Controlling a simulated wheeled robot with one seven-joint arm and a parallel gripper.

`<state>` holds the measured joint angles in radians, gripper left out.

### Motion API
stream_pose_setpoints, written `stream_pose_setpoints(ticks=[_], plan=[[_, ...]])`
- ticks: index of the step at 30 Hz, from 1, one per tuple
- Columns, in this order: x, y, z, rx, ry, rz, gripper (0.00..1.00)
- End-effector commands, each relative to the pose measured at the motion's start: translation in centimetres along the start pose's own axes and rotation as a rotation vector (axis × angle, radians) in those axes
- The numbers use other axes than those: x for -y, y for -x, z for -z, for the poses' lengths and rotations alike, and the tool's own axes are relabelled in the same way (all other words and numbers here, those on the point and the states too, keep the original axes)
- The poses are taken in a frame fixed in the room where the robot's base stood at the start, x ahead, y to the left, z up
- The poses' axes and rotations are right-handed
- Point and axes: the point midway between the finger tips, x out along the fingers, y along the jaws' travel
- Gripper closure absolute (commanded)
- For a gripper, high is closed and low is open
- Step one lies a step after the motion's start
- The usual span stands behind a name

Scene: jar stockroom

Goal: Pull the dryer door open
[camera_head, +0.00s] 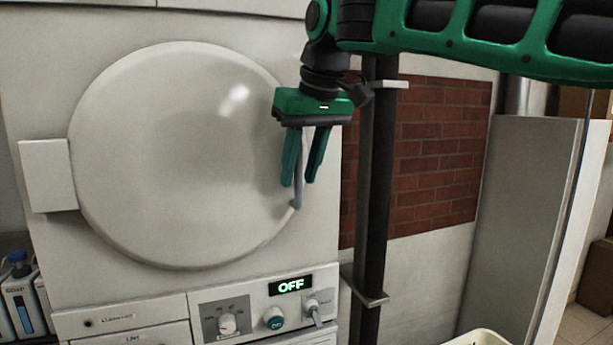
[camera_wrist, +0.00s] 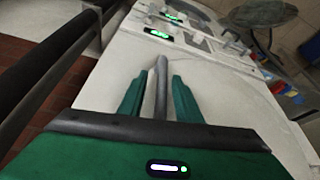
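The dryer door (camera_head: 165,150) is a large round pale disc on the front of the dryer, and it looks shut, with a hinge block at its left. A grey bar handle (camera_head: 297,196) stands at the door's right edge. My gripper (camera_head: 301,185) points down at this edge, its two green fingers apart. In the wrist view the handle (camera_wrist: 161,85) lies between the fingers of my gripper (camera_wrist: 161,78), with a gap visible on both sides. I cannot tell how deep the handle sits between them. The upper handle is hidden behind my gripper in the head view.
A control panel (camera_head: 265,305) with knobs and a lit OFF display is below the door. A dark vertical post (camera_head: 375,190) stands just right of the dryer, before a brick patch (camera_head: 440,150). Soap bottles (camera_head: 22,295) are at lower left, and a cream basket (camera_head: 478,338) at the bottom right.

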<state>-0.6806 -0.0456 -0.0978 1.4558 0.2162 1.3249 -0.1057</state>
Motion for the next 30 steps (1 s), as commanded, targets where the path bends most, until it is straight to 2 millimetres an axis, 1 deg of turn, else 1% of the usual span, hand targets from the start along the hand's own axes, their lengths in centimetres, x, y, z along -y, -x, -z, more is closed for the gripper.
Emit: stream_pose_setpoints(ticks=[2, 6, 14, 15, 18, 26, 30], plan=[[0.3, -0.7, -0.1, 0.001, 0.002, 0.001, 0.69], [0.6, -1.1, -0.1, 0.0, 0.005, 0.003, 0.69], [1.0, -1.2, -0.1, 0.0, 0.009, 0.005, 0.69], [1.0, -1.2, -0.1, 0.0, 0.01, 0.005, 0.79], [1.0, -1.2, -0.1, 0.0, 0.01, 0.005, 1.0], [0.9, -1.1, -0.2, 0.0, 0.006, 0.004, 1.0], [0.6, -0.7, -1.1, 0.0, -0.003, 0.001, 1.0]])
